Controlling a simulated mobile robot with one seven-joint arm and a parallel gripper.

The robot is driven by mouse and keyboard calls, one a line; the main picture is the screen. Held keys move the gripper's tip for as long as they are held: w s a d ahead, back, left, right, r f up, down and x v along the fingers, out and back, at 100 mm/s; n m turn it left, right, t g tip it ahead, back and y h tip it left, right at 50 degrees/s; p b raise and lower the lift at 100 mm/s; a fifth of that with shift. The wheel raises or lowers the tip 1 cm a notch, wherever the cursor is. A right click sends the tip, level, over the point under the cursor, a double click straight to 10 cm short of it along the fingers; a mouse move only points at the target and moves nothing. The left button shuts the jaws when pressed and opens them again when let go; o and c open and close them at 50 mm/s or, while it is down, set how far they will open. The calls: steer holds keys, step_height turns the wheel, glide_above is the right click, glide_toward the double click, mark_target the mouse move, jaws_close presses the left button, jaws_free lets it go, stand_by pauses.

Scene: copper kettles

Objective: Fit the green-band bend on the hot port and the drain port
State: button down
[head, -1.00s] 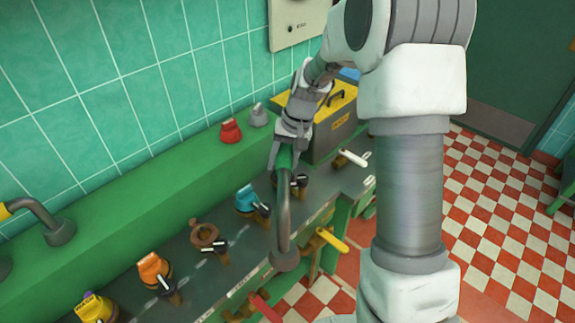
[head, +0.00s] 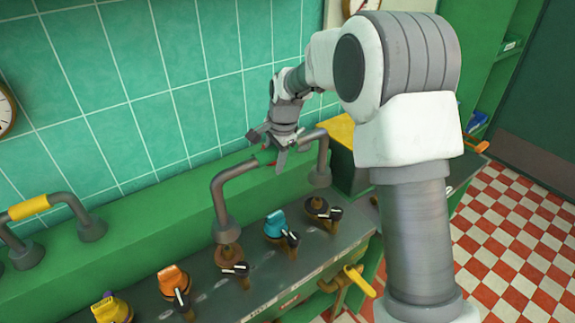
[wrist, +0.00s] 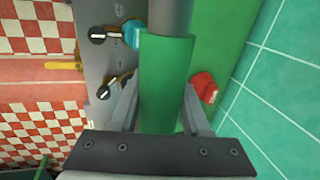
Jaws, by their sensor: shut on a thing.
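The green-band bend is a grey U-shaped pipe (head: 222,190) with flanged ends and a green band (wrist: 165,85) in its middle. My gripper (head: 274,152) is shut on the green band, above the back of the counter. The bend's two legs point down. Its left end is just above an uncapped brown port (head: 228,257), and its right end is above another brown port (head: 317,207). Both ends look apart from the ports, but the exact gap is unclear. I cannot read which port is hot or drain.
A teal-capped port (head: 275,224) stands between these two ports. Orange (head: 172,279) and yellow (head: 108,308) caps are to the left. Black-and-white valve handles line the front. A yellow-band bend (head: 28,207) stands on the green ledge. A red cap (wrist: 203,87) is near my gripper.

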steer(key=shift+w+a+r, duration=0.15)
steer(key=shift+w+a, duration=0.05)
steer(key=shift+a, duration=0.2)
step_height(320, 180, down, 11)
steer(key=b, duration=0.7)
steer(key=shift+r, duration=0.15)
steer(key=shift+f+b, duration=0.5)
steer(key=shift+f, duration=0.15)
stand_by(0.4)
steer(key=c, duration=0.6)
jaws_free()
steer(key=shift+c, duration=0.2)
steer(key=o, duration=0.4)
steer(key=shift+c, duration=0.2)
steer(key=shift+s+f, duration=0.1)
steer(key=v, duration=1.7)
steer(key=shift+r, duration=0.35)
